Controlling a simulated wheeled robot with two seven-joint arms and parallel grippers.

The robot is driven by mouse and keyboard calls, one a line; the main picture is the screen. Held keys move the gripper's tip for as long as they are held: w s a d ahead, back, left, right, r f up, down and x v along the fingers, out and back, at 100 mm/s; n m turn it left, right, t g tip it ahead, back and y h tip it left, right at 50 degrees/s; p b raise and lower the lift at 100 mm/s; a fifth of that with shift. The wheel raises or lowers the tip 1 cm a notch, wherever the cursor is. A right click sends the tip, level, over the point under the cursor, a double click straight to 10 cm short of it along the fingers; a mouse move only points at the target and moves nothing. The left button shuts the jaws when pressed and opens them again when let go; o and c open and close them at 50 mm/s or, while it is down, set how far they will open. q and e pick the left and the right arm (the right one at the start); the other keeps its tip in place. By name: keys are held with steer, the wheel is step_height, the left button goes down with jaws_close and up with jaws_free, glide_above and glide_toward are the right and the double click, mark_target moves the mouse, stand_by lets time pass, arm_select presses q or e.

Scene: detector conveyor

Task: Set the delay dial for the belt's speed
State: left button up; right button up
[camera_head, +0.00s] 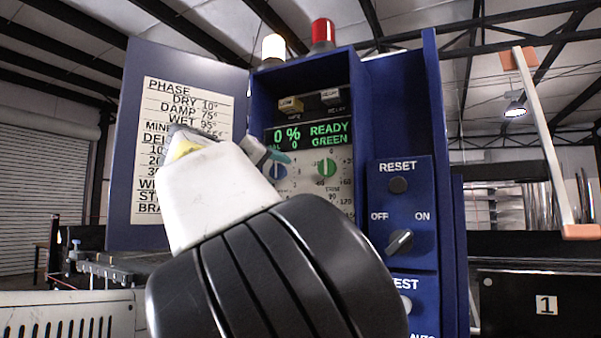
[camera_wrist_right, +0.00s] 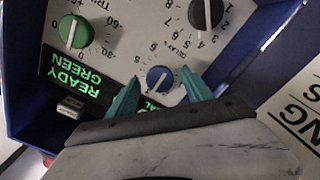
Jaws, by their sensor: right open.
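A blue cabinet (camera_head: 442,150) stands ahead with dials on its white panel. My right gripper (camera_head: 279,156) reaches to this panel and covers its lower left part. In the right wrist view, which is turned over, its two teal fingers (camera_wrist_right: 159,82) are open on either side of a blue dial (camera_wrist_right: 160,79); contact is not clear. A black dial (camera_wrist_right: 206,12) sits beyond it, with a "DELAY" label between the two dials. A green dial (camera_wrist_right: 75,32) is to the left. The display (camera_head: 309,134) reads 0 %, READY, GREEN. My left gripper is out of view.
A sheet (camera_head: 185,105) on the open door lists PHASE angles and a DELAY table, partly hidden by my arm. To the right are a RESET button (camera_head: 398,185) and an OFF/ON switch (camera_head: 400,242). Red (camera_head: 323,33) and white (camera_head: 273,47) lamps stand on top.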

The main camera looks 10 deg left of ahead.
steer(key=shift+w+d, duration=0.1)
steer(key=shift+w, duration=0.25)
jaws_close()
steer(key=shift+n, duration=0.3)
steer(key=n, duration=1.2)
steer(key=shift+n, duration=0.3)
stand_by(0.5)
